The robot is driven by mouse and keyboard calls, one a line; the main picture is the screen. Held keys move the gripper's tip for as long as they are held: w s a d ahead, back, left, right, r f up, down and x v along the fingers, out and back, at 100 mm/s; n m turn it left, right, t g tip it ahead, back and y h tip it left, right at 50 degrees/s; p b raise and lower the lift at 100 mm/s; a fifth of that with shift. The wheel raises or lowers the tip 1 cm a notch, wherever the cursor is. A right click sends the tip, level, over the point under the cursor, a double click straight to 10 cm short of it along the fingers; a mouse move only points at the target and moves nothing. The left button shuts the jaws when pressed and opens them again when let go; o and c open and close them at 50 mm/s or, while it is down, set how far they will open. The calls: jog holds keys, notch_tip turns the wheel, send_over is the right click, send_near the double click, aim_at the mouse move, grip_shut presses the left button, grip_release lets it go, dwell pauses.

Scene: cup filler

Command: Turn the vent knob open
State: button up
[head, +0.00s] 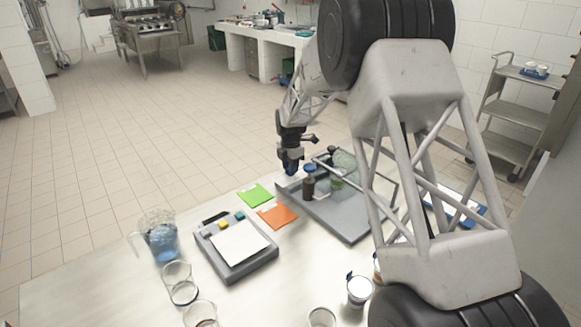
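My gripper (291,162) is at the back left corner of a grey tray-like unit (348,232), pointing down. A dark brown bottle-like piece (309,187) stands on the unit just right of the gripper. A greenish clear piece (344,160) is behind it. My arm hides the right part of the unit.
A scale-like grey device (238,262) with a white plate, a pitcher with blue liquid (163,240) and several cups (359,290) stand on the table. Green (255,195) and orange (277,216) cards lie left of the unit. A blue-edged tray (470,210) is behind my arm.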

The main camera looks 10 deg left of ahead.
grip_shut()
jog(key=shift+m, duration=0.4)
jog(key=m, duration=0.6)
jog(key=shift+r, duration=0.1)
jog(key=m, duration=0.9)
jog(key=shift+m, duration=0.3)
jog(key=shift+o, duration=1.4)
grip_release()
